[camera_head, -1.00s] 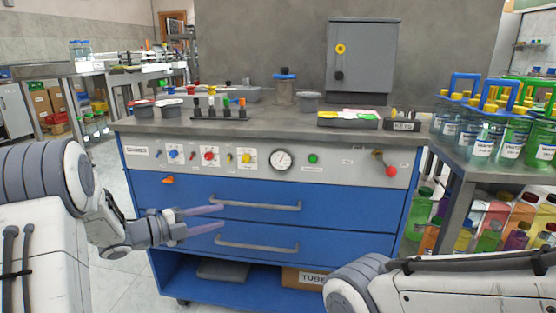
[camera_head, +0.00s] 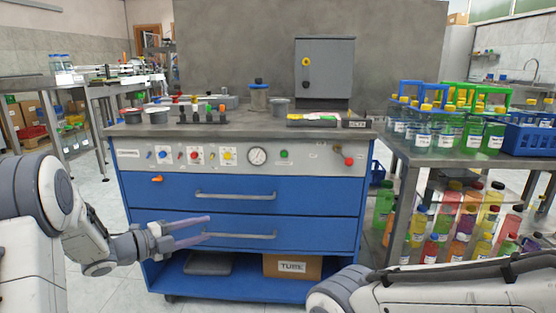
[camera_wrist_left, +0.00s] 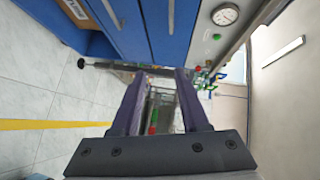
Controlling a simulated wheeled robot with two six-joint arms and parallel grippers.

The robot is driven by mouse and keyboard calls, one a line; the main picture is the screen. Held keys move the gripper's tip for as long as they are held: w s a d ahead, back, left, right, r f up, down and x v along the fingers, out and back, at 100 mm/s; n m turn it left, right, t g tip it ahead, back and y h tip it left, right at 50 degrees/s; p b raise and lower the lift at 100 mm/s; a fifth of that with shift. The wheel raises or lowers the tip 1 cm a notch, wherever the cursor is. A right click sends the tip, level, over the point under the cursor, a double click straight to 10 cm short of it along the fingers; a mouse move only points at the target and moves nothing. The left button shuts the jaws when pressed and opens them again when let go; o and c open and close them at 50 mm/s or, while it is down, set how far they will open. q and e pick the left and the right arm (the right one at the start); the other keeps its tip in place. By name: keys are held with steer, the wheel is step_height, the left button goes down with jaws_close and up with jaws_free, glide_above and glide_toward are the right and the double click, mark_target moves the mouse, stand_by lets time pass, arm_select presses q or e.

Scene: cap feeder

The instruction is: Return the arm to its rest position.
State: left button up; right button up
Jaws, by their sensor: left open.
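My left gripper (camera_head: 208,227) is open and empty in the head view, its two pale purple fingers pointing right. It appears in front of the blue drawers of the workbench (camera_head: 338,205), with no contact that I can make out. In the left wrist view the two dark fingers (camera_wrist_left: 160,75) stand apart with nothing between them. Of my right arm, only a white link shows at the lower right of the head view; its gripper is out of the picture.
The workbench carries a grey box (camera_head: 325,75), several small caps and cups, and a gauge (camera_head: 257,156) on its front. A cardboard box (camera_head: 292,267) sits on its bottom shelf. A metal side table (camera_head: 447,163) with bottles stands at right. Tiled floor is open at left.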

arm_select(q)
steer(key=s+d+r+n+y+p, duration=0.2)
steer(key=s+d+n+y, duration=0.1)
steer(key=d+n+y, duration=0.6)
steer(key=s+d+f+n+g+y, duration=0.1)
steer(key=s+d+n+g, duration=0.2)
steer(key=s, duration=0.8)
steer(key=s+d+f+n+g+p, duration=0.1)
steer(key=s+n+g, duration=0.25)
steer(key=s, duration=0.75)
steer(key=s+d+f+n+g+y, duration=0.1)
steer(key=s+d+n+g, duration=0.2)
steer(key=s, duration=0.8)
step_height(320, 180, up, 38)
steer(key=a+g+p, duration=0.1)
steer(key=p, duration=3.7)
steer(key=shift+s+f, duration=0.15)
steer(key=shift+s, duration=0.2)
